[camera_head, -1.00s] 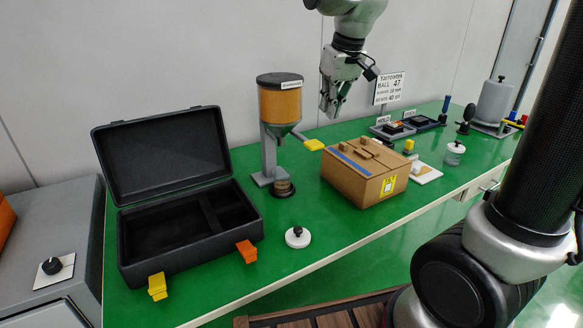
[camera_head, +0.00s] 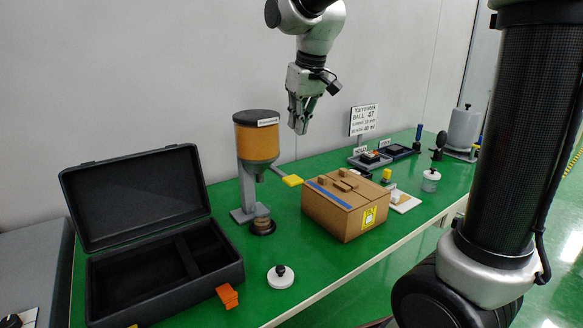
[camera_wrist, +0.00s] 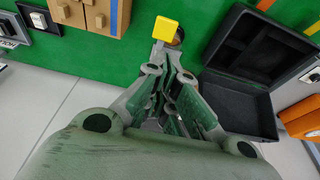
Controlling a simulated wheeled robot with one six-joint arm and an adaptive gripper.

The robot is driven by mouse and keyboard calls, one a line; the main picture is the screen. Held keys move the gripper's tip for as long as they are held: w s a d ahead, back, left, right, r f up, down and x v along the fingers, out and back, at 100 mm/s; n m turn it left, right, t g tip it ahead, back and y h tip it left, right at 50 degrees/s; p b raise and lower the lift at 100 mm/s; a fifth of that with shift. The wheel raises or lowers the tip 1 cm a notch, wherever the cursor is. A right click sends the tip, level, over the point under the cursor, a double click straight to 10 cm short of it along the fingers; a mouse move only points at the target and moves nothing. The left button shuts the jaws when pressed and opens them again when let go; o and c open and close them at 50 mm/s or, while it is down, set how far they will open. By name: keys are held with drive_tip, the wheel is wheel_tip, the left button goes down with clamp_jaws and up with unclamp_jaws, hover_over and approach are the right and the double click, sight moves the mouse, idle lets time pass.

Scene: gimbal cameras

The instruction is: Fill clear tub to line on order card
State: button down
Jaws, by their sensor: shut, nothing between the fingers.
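A small tub (camera_head: 262,223) stands on a dark round base under the spout of the dispenser (camera_head: 257,145). The tub looks clear with brownish contents, but its fill line is too small to read. The dispenser has an amber hopper, a dark lid and a yellow-tipped lever (camera_head: 291,181). My gripper (camera_head: 299,130) is shut and empty, pointing down above the lever. In the wrist view, the yellow lever tip (camera_wrist: 165,28) shows just beyond my fingers (camera_wrist: 170,55); the tub is mostly hidden.
An open black case (camera_head: 150,265) lies at left. A cardboard box (camera_head: 346,208) sits right of the dispenser. A white lid with black knob (camera_head: 280,277) lies in front. A lidded clear jar (camera_head: 431,182) and trays (camera_head: 370,160) stand farther right. Green table is clear around the lid.

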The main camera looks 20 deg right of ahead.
approach(290, 176)
drive_tip(key=x, duration=0.5)
drive_tip(key=shift+w+f, duration=0.1)
drive_tip(key=shift+w, duration=0.05)
drive_tip(key=shift+f, duration=0.55)
